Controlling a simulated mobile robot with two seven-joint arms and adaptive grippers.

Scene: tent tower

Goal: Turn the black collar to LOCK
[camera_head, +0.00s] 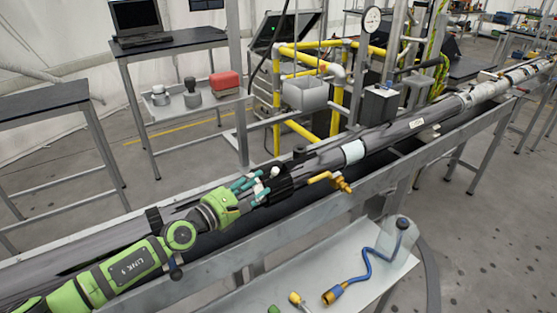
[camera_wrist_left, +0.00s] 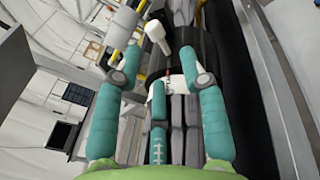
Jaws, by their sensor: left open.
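The black collar (camera_head: 281,184) sits around the long dark tube, just ahead of my left gripper (camera_head: 257,185). In the left wrist view, the black collar (camera_wrist_left: 203,48) is partly hidden by my fingers. My left gripper (camera_wrist_left: 163,62) is open, with its teal fingers spread over the tube on either side. A white knob (camera_wrist_left: 157,31) stands up between the fingertips. A small white and red mark shows below it. I cannot read a LOCK mark, nor tell whether the fingers touch the collar. My right gripper is not in view.
A brass valve with a yellow handle (camera_head: 331,180) sticks out beside the tube. The metal rail (camera_head: 350,190) runs along its front. A shelf (camera_head: 379,290) below holds a blue hose (camera_head: 373,265). Yellow pipes (camera_head: 281,95) and a grey bin (camera_head: 304,93) stand behind.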

